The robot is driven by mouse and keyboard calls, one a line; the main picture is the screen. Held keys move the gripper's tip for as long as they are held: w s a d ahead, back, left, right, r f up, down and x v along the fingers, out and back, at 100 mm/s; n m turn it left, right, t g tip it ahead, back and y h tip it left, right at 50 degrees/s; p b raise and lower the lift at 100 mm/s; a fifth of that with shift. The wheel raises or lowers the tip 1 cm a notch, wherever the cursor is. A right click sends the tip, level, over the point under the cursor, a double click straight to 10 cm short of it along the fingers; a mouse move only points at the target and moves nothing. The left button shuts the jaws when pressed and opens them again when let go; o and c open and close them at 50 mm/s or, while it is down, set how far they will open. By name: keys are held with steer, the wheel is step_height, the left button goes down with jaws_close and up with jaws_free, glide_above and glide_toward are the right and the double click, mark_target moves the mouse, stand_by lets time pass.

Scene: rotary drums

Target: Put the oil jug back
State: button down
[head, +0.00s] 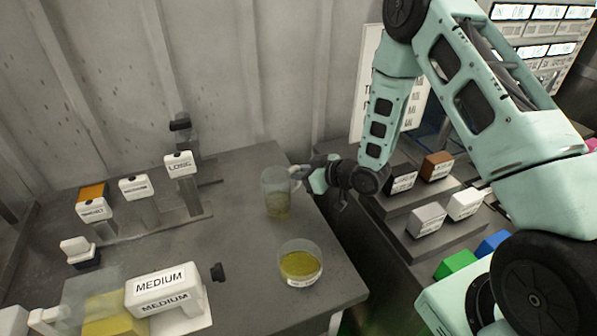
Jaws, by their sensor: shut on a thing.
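The oil jug is a clear, see-through jug (277,196) with a little yellowish liquid low inside it. It is upright at the right part of the grey table, near the table's right edge. My gripper (303,175) comes from the right and is shut on the jug's handle side. The fingertips are small and partly hidden here. I cannot tell whether the jug's base touches the table or is slightly above it.
A round clear bowl of yellow-green material (300,264) stands in front of the jug. A white block marked MEDIUM (163,290) is at front left. Labelled posts (181,164) stand at the back left. Stepped shelves (407,238) with coloured blocks are on the right.

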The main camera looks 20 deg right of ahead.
steer(key=c, duration=1.8)
jaws_free()
steer(key=shift+f, duration=0.2)
steer(key=o, duration=0.4)
steer(key=shift+r, duration=0.1)
